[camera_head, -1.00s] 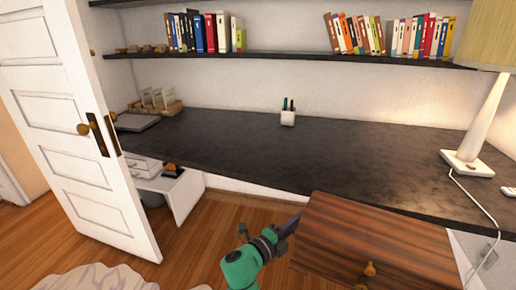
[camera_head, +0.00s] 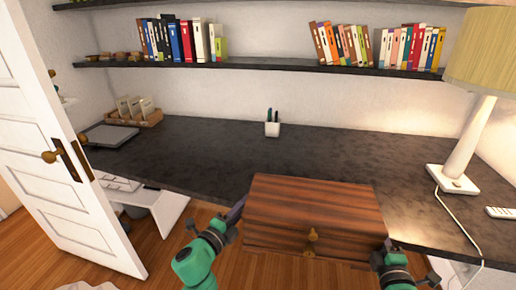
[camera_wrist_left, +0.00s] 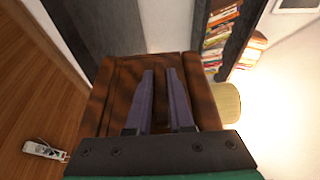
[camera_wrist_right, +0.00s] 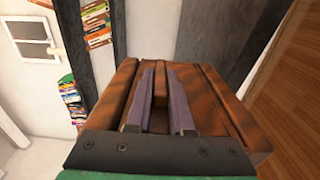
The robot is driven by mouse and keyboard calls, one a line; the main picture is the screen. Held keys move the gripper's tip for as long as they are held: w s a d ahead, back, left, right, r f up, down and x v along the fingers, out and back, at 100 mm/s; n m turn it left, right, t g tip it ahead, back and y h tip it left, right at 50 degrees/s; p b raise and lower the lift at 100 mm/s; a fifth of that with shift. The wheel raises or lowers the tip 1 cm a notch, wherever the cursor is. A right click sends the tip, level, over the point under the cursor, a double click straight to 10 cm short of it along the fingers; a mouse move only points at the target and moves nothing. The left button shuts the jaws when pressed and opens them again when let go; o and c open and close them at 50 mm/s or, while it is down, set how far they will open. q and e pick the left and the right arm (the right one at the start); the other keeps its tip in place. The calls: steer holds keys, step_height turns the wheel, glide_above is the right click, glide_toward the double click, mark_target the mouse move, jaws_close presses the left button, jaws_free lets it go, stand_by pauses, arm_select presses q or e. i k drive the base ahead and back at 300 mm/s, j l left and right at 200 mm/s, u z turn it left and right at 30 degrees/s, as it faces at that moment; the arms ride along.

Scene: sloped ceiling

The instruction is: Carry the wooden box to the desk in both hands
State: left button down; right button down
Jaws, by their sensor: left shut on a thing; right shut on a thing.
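The wooden box (camera_head: 313,208) is dark striped wood with a small brass knob on its near face. It is held up level at the front edge of the black desk (camera_head: 200,152), overlapping it in the head view; I cannot tell whether it touches the desk. My left gripper (camera_head: 238,208) is shut on the box's left side, and the box fills much of the left wrist view (camera_wrist_left: 112,95). My right gripper (camera_head: 388,245) is shut on its right side, seen closely in the right wrist view (camera_wrist_right: 215,100). The gripped edges are partly hidden by the fingers.
On the desk stand a white pen cup (camera_head: 272,129), a lamp (camera_head: 465,150) with a cord at the right, a laptop (camera_head: 110,135) and a wooden organizer (camera_head: 140,118) at the left. The middle desktop is clear. An open white door (camera_head: 60,170) stands left.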

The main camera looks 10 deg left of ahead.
mark_target(302, 170)
steer(key=i+j, duration=0.1)
steer(key=i, duration=1.2)
